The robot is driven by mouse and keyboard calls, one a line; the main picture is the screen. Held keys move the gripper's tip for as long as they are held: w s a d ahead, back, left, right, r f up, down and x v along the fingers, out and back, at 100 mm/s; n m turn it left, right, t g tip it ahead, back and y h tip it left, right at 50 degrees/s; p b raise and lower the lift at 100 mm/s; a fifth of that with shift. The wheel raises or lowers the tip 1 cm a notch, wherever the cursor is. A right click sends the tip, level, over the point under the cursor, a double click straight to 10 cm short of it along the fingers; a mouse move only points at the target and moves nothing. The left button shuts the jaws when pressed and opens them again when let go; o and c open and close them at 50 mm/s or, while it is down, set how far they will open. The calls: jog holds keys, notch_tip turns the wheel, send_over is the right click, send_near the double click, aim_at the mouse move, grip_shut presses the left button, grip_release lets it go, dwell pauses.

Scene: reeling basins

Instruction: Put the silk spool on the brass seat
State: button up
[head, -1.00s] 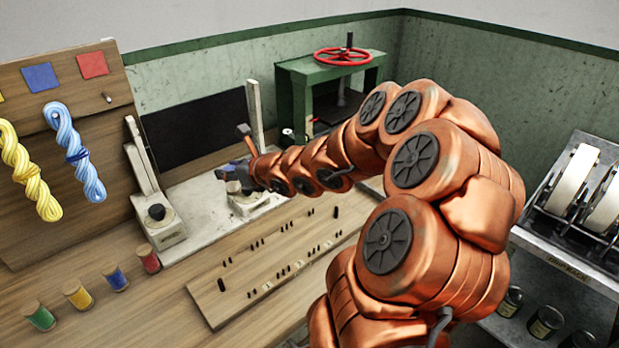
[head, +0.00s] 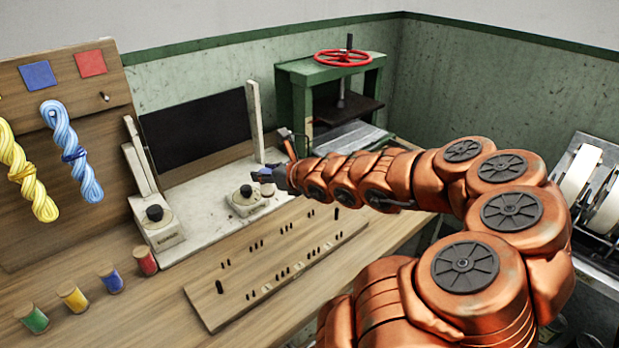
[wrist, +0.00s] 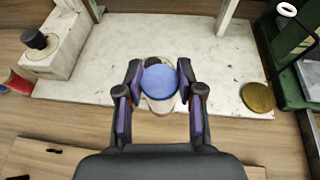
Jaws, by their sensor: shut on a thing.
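My gripper (wrist: 160,78) is shut on the silk spool (wrist: 160,98), a pale cylinder with a blue round top, held upright between the two fingers in the wrist view. In the head view my gripper (head: 268,177) is above the pale slab, right of a knobbed block, and the spool is hard to make out there. The brass seat (wrist: 257,97) is a round brass-coloured disc at the right end of the slab in the wrist view, right of my gripper and apart from the spool. My arm seems to hide it in the head view.
Knobbed blocks (head: 245,202) (head: 158,226) and a pale upright post (head: 255,122) stand on the slab (head: 200,200). A green press (head: 293,105) with a red wheel is behind. Several coloured thread spools (head: 72,297) and a pegged board (head: 275,262) lie in front.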

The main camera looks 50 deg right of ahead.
jog(key=s+d+f+m+h+b, duration=0.1)
jog(key=s+d+b, duration=0.1)
jog(key=s+d, duration=0.4)
jog(key=shift+w+d+f+p, duration=0.75)
jog(key=shift+w+d, duration=0.8)
jog(key=shift+d, duration=0.65)
jog(key=shift+w+d+f+p, duration=0.6)
jog(key=shift+w+d+f, duration=0.35)
jog(key=shift+w+d, duration=0.95)
jog(key=shift+w+d+f+p, duration=0.75)
jog(key=shift+w+d, duration=0.5)
jog(key=shift+d, duration=1.25)
jog(key=shift+f, duration=0.3)
jog(key=o, duration=1.2)
jog(key=shift+c, duration=0.2)
jog(key=shift+r, duration=0.15)
jog(key=shift+r, duration=0.15)
jog(key=v, duration=1.2)
jog(key=shift+a+b, duration=0.2)
jog(key=shift+b, duration=0.25)
